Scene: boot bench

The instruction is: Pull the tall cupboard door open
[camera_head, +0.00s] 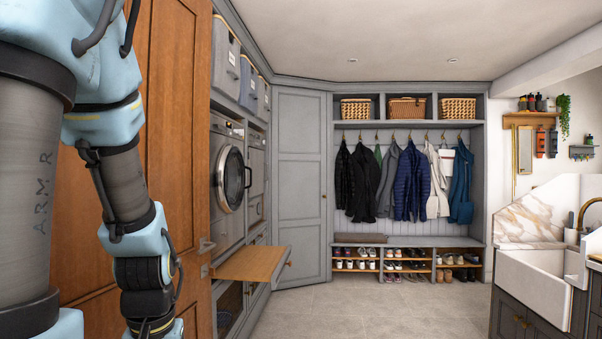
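The tall cupboard door (298,190) is a grey panelled door in the back left corner, between the washing machines and the coat rack. It looks shut. A small knob (323,196) shows at its right edge. My arm comes down along the left side of the picture, far in front of the cupboard. My gripper is not in view; the arm runs out of the bottom edge.
A brown wooden door (172,150) stands close behind my arm. A wooden pull-out board (250,263) juts out below the washing machine (229,178). A bench with shoes (409,242) is at the back, a white sink (541,273) at right. The tiled floor (370,310) between is clear.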

